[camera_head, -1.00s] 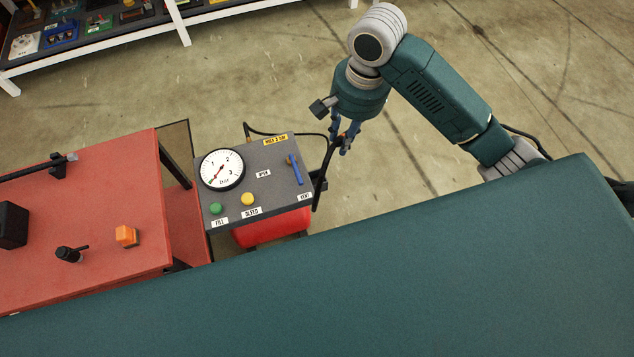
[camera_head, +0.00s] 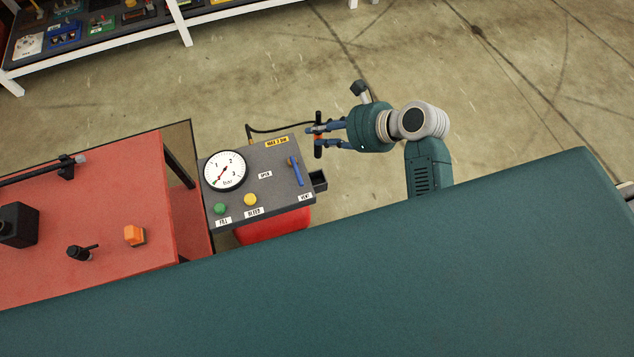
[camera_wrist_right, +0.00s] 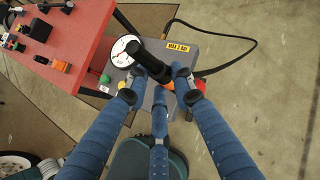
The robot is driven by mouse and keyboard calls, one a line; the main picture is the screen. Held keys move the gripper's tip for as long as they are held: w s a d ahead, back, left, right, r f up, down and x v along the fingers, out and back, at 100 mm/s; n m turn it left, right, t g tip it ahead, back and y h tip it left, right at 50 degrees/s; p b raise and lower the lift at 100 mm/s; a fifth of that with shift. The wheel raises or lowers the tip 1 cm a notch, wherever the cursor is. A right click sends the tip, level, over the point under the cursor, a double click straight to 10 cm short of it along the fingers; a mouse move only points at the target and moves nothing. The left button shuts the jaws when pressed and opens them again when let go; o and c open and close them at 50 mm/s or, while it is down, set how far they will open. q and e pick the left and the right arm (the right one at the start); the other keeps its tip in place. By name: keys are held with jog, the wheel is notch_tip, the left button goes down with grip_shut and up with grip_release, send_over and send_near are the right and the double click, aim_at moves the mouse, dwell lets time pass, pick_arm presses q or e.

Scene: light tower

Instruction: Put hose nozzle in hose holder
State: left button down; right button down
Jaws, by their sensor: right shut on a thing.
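The hose nozzle (camera_head: 318,148) is a dark stick with an orange part, between the fingers of my right gripper (camera_head: 317,138). It looks roughly upright in the head view, just off the panel's upper right corner. In the right wrist view, the nozzle (camera_wrist_right: 140,55) crosses between the blue fingers of my right gripper (camera_wrist_right: 160,78), which are shut on it. The hose holder (camera_head: 319,182), a small black open box, is on the panel's right side. It is empty as far as I see, and the nozzle is apart from it. My left gripper is out of view.
The grey control panel (camera_head: 240,182) has a gauge, buttons and a blue lever, with a red tank (camera_head: 272,227) below. A black hose (camera_head: 270,129) loops behind it. A red table (camera_head: 100,215) stands left. The floor (camera_head: 480,80) beyond is clear.

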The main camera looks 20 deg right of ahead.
notch_tip(320, 180, down, 20)
jog(key=b, duration=0.3)
jog(key=shift+w+a+m+t+b, duration=0.2)
jog(key=shift+m+t+b, duration=0.1)
jog(key=shift+b, duration=0.1)
jog(key=c, duration=1.5)
grip_release()
jog(key=shift+f, duration=0.1)
jog(key=shift+o, duration=0.2)
